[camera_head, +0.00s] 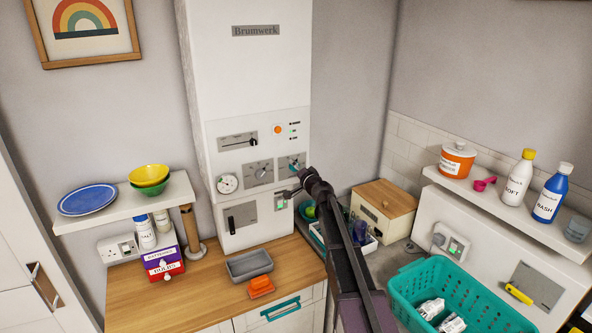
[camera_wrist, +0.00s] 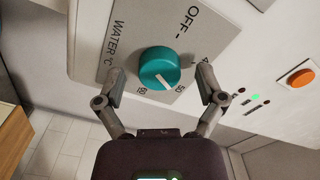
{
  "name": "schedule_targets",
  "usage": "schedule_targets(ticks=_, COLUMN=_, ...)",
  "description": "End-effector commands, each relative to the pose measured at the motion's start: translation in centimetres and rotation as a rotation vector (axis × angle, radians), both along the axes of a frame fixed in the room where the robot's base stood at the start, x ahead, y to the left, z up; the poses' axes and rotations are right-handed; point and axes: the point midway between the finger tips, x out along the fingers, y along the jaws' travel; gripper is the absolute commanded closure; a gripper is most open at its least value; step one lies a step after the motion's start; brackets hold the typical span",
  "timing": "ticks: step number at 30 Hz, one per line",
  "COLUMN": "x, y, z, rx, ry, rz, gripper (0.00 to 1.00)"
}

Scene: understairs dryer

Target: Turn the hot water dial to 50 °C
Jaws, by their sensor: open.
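The teal hot water dial (camera_wrist: 160,68) sits on a grey plate (camera_wrist: 120,40) marked "WATER °C", with "OFF" and several numbers around it. Its white pointer line slants toward the lower right in the wrist view, between the two lowest numbers and nearer the one that looks like 50. My gripper (camera_wrist: 161,82) is open, with one finger on each side of the dial. Gaps show between the fingers and the dial, but contact at depth is hard to judge. In the head view, my gripper (camera_head: 291,177) is at the boiler front and partly hides the dial's plate.
The white boiler (camera_head: 250,85) also carries an orange button (camera_head: 278,130), a gauge (camera_head: 228,184) and other controls. Below are a wooden counter (camera_head: 205,295) and a grey tray (camera_head: 249,265). A wooden box (camera_head: 383,208) and a teal basket (camera_head: 455,300) stand to the right.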

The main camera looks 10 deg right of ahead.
Motion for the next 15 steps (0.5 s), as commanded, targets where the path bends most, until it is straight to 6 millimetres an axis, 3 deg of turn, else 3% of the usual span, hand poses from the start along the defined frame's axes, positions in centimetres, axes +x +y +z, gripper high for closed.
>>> schedule_targets(ticks=8, x=-0.2, y=-0.1, z=0.0, rx=-0.001, ry=0.000, rz=0.000, gripper=0.11)
schedule_targets(ticks=15, x=-1.8, y=-0.5, z=0.0, rx=-0.001, ry=0.000, rz=-0.001, gripper=0.11)
